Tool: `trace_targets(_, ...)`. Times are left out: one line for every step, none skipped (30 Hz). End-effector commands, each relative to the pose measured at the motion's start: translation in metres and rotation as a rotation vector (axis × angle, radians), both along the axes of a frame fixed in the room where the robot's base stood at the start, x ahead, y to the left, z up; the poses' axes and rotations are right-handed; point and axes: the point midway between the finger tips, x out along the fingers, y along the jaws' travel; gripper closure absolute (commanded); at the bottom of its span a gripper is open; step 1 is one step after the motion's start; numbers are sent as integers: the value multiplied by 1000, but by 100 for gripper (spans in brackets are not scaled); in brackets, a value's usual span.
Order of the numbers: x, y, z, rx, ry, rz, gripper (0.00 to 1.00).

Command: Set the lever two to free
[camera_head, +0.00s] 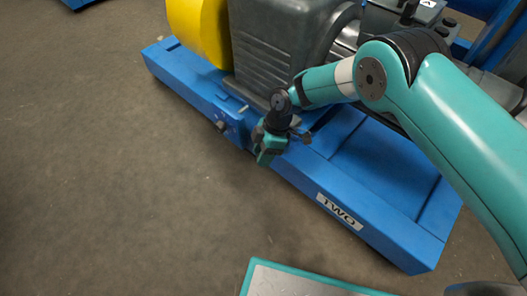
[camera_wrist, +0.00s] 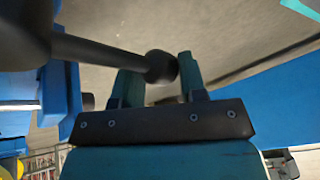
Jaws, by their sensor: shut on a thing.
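A dark lever (camera_wrist: 100,49) with a round black knob (camera_wrist: 161,67) enters the wrist view from the left. The knob sits between the two teal fingers of my gripper (camera_wrist: 158,80), which is shut on it. In the head view my gripper (camera_head: 268,152) is low beside the front edge of the blue base (camera_head: 300,180), next to a blue bracket (camera_head: 228,122). My gripper and wrist hide most of the lever there, so its angle is hard to tell. A white label reading TWO (camera_head: 340,211) is on the base's front side.
A grey ribbed machine housing (camera_head: 275,45) and a yellow guard (camera_head: 200,30) stand on the base behind my gripper. A teal-edged panel (camera_head: 300,282) shows at the bottom of the head view. The concrete floor (camera_head: 100,170) to the left is clear.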

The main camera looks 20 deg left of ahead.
Motion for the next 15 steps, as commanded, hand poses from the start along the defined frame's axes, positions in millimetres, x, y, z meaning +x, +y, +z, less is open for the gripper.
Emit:
trace_targets(1,-7,-3,-19,8,-10,100)
trace_targets(1,-7,-3,-20,9,-11,100)
trace_targets(1,-8,-3,-20,9,-12,100)
trace_targets(1,-8,-4,-20,9,-12,100)
trace_targets(1,-8,-4,-20,9,-13,100)
trace_targets(1,-8,-4,-20,9,-13,57)
trace_targets(1,-8,-4,-20,9,-13,50)
trace_targets(1,-8,-4,-20,8,-13,43)
trace_targets(1,-7,-3,-18,8,-12,38)
trace_targets(1,-7,-3,-17,8,-11,38)
trace_targets(1,-6,-3,-16,7,-10,38)
trace_targets(0,-5,-3,-15,7,-8,38)
trace_targets(0,-4,-3,-13,6,-7,38)
trace_targets(0,-3,-2,-13,6,-6,38)
trace_targets(0,-3,-2,-12,5,-4,38)
